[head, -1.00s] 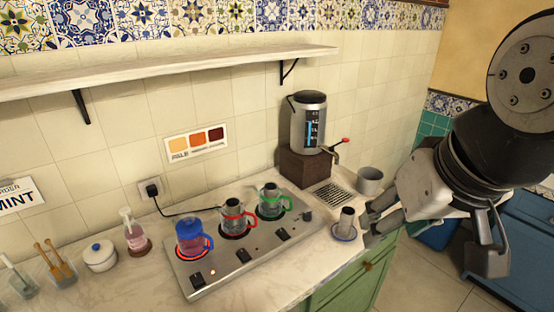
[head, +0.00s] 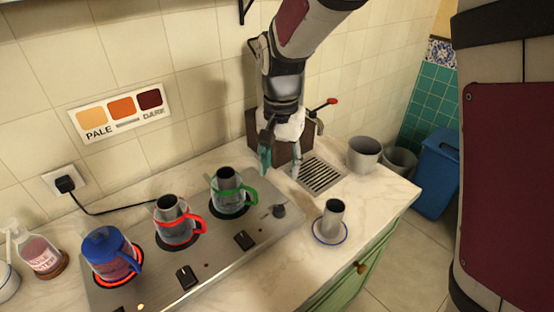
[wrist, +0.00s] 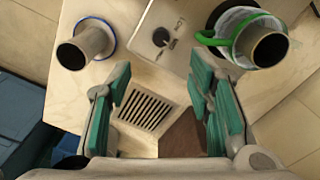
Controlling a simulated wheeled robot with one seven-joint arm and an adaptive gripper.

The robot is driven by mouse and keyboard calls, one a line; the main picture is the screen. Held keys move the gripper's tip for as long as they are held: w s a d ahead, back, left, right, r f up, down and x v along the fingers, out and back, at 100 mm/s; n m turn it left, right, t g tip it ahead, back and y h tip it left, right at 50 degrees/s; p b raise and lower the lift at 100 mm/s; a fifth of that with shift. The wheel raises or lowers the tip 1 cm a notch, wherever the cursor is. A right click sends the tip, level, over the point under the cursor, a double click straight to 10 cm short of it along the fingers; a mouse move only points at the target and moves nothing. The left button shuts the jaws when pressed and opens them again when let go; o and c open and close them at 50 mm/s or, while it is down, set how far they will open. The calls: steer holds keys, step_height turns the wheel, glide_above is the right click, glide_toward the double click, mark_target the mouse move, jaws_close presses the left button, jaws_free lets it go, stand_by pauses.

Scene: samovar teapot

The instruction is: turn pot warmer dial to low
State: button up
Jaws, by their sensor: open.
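The pot warmer (head: 215,265) is a long grey plate on the counter. A small dark round dial (head: 279,211) sits at its right end, with small marks beside it; I cannot read its setting. The dial also shows in the wrist view (wrist: 161,38), top centre, beyond my fingertips. Black square controls (head: 245,240) lie along the warmer's front. My gripper (head: 281,164) points down above the counter, behind and above the dial. It is open and empty, with teal finger pads, in the wrist view (wrist: 160,84). It appears not to touch the dial.
A green-handled pot (head: 228,190), a red-handled pot (head: 174,222) and a blue-lidded pot (head: 108,257) over a glowing ring stand on the warmer. A metal cup on a saucer (head: 332,218) is right of the dial. A drain grate (head: 320,174) and grey bowl (head: 363,154) lie behind.

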mark_target(279, 208)
steer(key=f, duration=1.4)
steer(key=shift+w+f, duration=0.2)
steer(key=shift+w, duration=0.05)
jaws_close()
